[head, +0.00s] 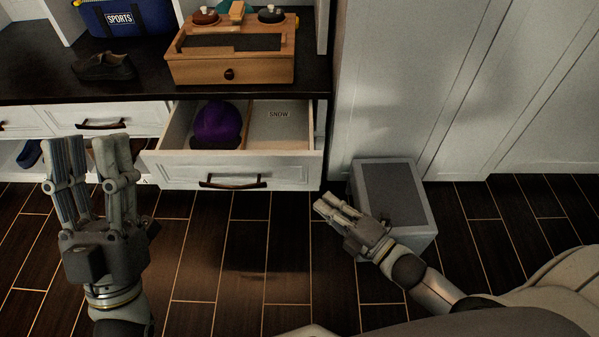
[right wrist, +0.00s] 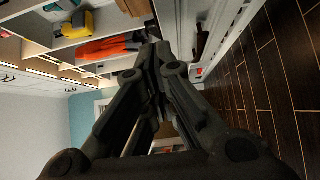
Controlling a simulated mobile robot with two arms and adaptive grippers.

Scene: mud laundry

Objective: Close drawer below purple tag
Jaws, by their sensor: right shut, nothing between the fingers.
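A white drawer (head: 235,172) with a dark handle (head: 233,182) stands pulled out below the dark countertop. Inside it lie a round purple item (head: 218,125) and a "SNOW" label on the inner wall. I cannot make out a purple tag. My left gripper (head: 92,165) is open and empty, left of the open drawer and in front of the cabinet. My right gripper (head: 325,205) is shut and empty, just right of the drawer's front corner and apart from it. In the right wrist view, its dark fingers (right wrist: 155,75) come together at the middle.
A grey box (head: 392,195) stands on the floor beside my right gripper. A wooden box (head: 232,55), a dark shoe (head: 103,66) and a blue sports bag (head: 125,17) sit on the countertop (head: 40,82). The tiled floor before the drawer is clear.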

